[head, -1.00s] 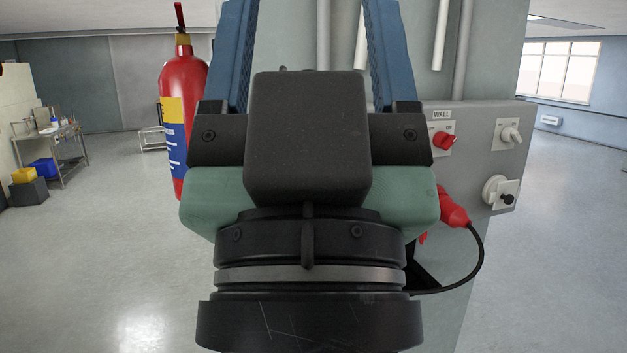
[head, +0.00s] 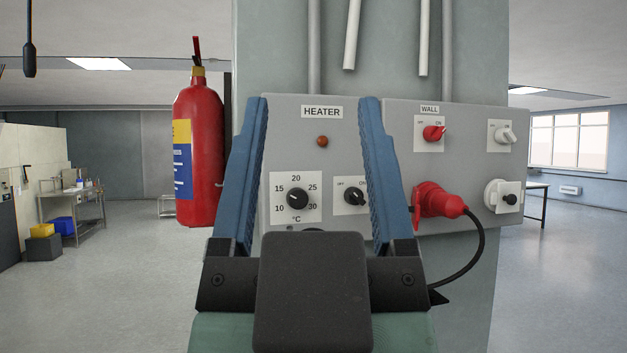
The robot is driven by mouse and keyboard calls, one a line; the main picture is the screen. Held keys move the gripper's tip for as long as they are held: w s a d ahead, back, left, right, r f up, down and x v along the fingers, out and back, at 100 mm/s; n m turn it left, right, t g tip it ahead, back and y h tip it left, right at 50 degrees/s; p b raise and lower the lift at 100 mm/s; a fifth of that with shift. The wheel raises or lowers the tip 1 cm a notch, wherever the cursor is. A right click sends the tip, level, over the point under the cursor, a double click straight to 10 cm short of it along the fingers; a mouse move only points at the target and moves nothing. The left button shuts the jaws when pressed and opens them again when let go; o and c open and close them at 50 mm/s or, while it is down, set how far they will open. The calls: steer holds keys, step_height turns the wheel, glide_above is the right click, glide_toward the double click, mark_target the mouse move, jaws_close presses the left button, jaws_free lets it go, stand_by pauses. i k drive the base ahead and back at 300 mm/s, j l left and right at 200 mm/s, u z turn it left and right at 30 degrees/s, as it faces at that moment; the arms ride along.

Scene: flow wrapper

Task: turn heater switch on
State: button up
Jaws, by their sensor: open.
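The heater panel (head: 290,160) is a grey box labelled HEATER on the post ahead. Its switch (head: 354,197) is a small black knob on a white plate marked OFF and ON, at the lower right of the panel. I cannot tell clearly which mark the knob points to. A dark red lamp (head: 322,140) sits above and looks unlit. My gripper (head: 313,104) is open and empty, its two blue fingers pointing up in front of the panel. The knob shows between the fingers, close to the right one. No contact with it is visible.
A black temperature dial (head: 297,199) is left of the switch. The WALL box (head: 460,165) on the right carries a red knob (head: 433,133) and a red plug (head: 438,203) with a black cable. A fire extinguisher (head: 199,150) hangs left of my gripper. Open floor lies on both sides.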

mark_target(353, 195)
steer(key=k+l, duration=0.15)
steer(key=l, duration=0.2)
steer(key=i+l+u, duration=0.15)
steer(key=l, duration=0.15)
steer(key=i+l+u, duration=0.2)
steer(key=l+u, duration=0.15)
steer(key=l, duration=0.3)
